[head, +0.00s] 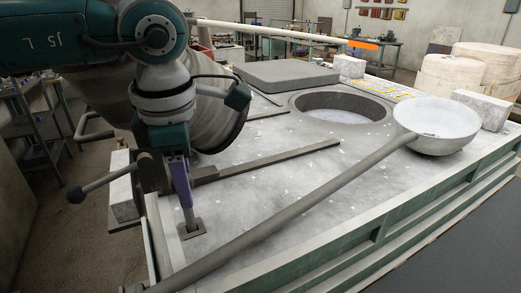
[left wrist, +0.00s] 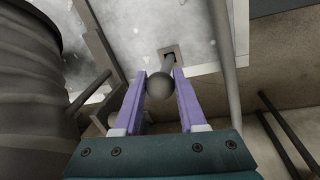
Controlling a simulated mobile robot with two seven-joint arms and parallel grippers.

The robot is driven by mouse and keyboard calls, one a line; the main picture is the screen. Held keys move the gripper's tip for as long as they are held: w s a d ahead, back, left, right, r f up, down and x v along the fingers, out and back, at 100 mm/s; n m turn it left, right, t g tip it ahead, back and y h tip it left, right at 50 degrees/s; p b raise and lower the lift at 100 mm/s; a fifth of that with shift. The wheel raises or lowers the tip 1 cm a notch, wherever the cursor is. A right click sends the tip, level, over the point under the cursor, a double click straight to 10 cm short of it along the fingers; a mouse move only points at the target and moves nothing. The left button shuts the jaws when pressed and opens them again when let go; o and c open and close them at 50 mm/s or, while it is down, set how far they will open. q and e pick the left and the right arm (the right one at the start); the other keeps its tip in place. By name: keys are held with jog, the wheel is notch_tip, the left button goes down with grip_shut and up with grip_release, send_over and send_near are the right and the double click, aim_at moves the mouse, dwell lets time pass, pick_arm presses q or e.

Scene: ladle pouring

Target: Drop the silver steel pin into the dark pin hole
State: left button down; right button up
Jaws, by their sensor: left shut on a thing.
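My left gripper (head: 183,205), with purple fingers, points down over the near left corner of the table top. In the left wrist view, the left gripper (left wrist: 160,78) is shut on the grey steel pin (left wrist: 159,86), whose round knob sits between the fingers. The pin's shaft runs from the knob toward the small square plate of the pin hole (left wrist: 179,48). In the head view this plate (head: 192,234) lies right below the fingers, which hide most of the pin. I cannot tell whether the pin's tip is inside the hole or just above it. My right gripper is out of view.
A long-handled ladle (head: 437,122) lies across the table, its handle passing close to the pin hole. A large ribbed drum (head: 218,112) stands behind my left wrist. A round opening (head: 342,107) and a dark slab (head: 286,75) are farther back.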

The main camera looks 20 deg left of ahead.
pick_arm(q)
jog(key=shift+f, duration=0.15)
jog(key=shift+c, duration=1.9)
grip_release()
notch_tip(320, 180, up, 10)
jog(key=s+d+b, duration=0.1)
jog(key=b, duration=0.2)
jog(key=shift+s, duration=0.25)
jog(key=shift+d+f, duration=0.1)
